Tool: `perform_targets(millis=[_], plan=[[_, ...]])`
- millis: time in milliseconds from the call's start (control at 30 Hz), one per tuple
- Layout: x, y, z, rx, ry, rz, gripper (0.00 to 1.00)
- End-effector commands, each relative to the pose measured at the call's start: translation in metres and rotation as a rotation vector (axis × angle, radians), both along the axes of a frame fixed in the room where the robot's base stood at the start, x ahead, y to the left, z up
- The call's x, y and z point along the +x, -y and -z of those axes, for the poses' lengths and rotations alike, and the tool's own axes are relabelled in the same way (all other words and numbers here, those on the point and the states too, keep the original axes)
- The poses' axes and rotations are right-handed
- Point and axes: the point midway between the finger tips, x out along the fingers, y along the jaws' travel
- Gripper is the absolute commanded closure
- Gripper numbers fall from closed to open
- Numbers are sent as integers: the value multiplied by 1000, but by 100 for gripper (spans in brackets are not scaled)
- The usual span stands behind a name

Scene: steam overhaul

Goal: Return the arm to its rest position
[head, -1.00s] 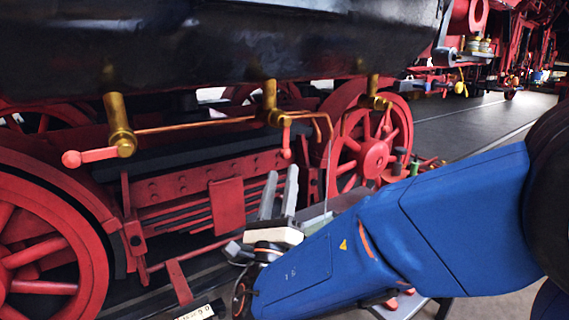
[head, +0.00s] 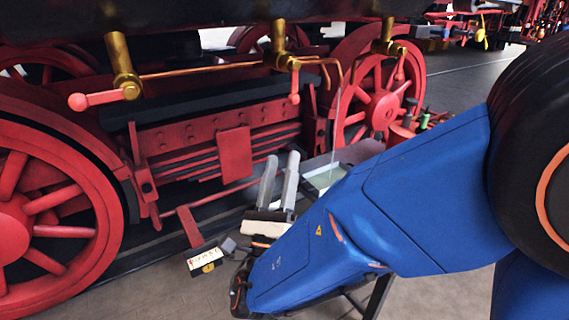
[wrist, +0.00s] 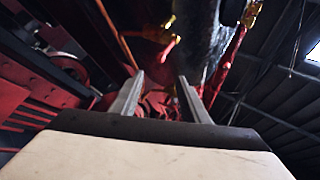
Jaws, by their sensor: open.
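My gripper (head: 279,180) is at the end of my blue arm, in the lower middle of the head view. Its two grey fingers point up and stand apart with nothing between them. In the wrist view my gripper (wrist: 158,95) also shows open and empty, with red and brass parts of the locomotive beyond the fingers. The gripper looks apart from the locomotive in the head view.
The locomotive's red wheel (head: 40,215) and frame fill the left. Brass valves (head: 121,65) with red handles and a copper pipe (head: 205,67) run above the gripper. A tray (head: 325,177) is behind the arm.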

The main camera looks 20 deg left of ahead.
Motion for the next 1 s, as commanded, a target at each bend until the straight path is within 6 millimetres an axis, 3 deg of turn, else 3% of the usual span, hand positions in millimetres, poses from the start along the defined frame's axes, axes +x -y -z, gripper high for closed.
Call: perform_targets(millis=[167, 267, 333, 500, 667, 833, 1000], plan=[[2, 3, -1, 5, -4, 6, 59], [15, 21, -4, 34, -30, 42, 59], [31, 46, -6, 75, -65, 89, 59], [73, 138, -7, 247, -181, 254, 59], [93, 235, 2, 466, -281, 418, 59], [90, 331, 21, 739, -353, 581, 59], [65, 410, 47, 1046, -382, 729, 59]])
